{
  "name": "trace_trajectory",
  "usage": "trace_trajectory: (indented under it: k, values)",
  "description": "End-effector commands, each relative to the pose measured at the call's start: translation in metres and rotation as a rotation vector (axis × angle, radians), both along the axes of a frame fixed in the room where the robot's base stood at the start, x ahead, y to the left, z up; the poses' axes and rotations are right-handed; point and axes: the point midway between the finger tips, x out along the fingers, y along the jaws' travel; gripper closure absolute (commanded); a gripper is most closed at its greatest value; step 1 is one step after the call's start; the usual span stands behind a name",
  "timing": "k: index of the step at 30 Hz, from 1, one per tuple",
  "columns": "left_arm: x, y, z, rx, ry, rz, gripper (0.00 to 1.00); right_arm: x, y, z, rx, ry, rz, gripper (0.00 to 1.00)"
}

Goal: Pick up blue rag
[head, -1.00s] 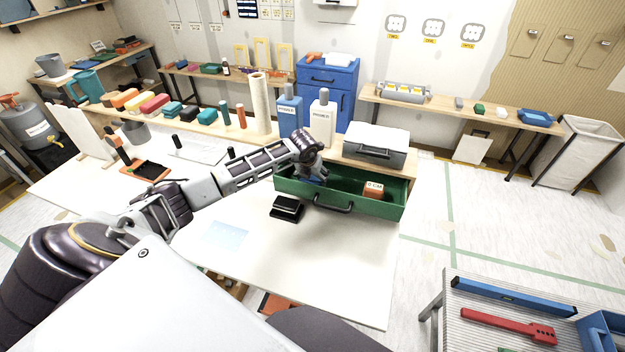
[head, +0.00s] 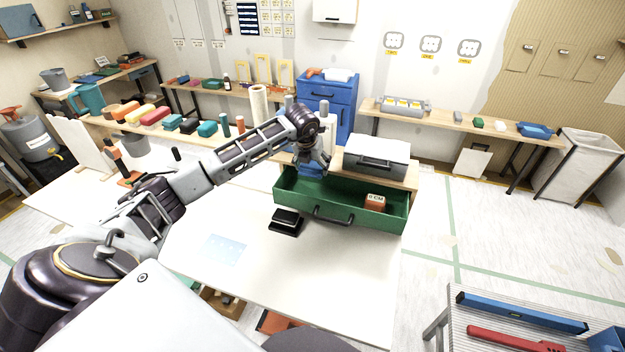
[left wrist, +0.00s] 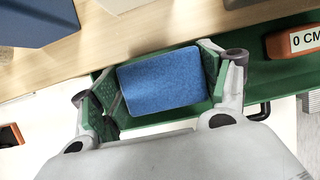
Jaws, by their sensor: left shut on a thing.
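The blue rag (left wrist: 162,82) is a small flat blue block between the two fingers of my left gripper (left wrist: 160,88) in the left wrist view. The gripper is shut on it. In the head view my left gripper (head: 312,165) hangs at the left end of the open green drawer (head: 345,206), and the blue rag (head: 311,170) shows partly beneath it, around the height of the drawer's rim. My right gripper is not in view.
An orange block marked "0 CM" (head: 375,202) sits in the drawer's right part. A grey case (head: 376,155) stands behind the drawer. A small black item (head: 286,221) lies on the white table (head: 290,275). Pale bottles stand behind my left gripper.

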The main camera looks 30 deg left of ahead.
Motion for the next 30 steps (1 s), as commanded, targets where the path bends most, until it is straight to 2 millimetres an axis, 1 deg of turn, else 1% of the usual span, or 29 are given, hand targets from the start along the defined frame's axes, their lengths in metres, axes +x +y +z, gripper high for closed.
trace_trajectory:
  k: [1, 6, 12, 18, 30]
  values:
    - [0.001, 0.000, 0.010, 0.001, -0.005, 0.000, 0.48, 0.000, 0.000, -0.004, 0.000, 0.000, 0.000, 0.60]
    - [0.001, 0.000, 0.037, 0.001, -0.003, 0.000, 0.48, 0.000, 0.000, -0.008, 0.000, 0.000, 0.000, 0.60]
    - [0.000, 0.000, 0.057, 0.000, -0.001, 0.000, 0.48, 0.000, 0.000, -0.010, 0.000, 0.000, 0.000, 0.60]
    - [0.000, 0.000, 0.065, 0.000, 0.000, 0.000, 0.48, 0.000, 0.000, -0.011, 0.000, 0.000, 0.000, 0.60]
    - [0.000, 0.000, 0.067, 0.000, 0.000, 0.000, 0.48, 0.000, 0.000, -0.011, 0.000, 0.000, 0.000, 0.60]
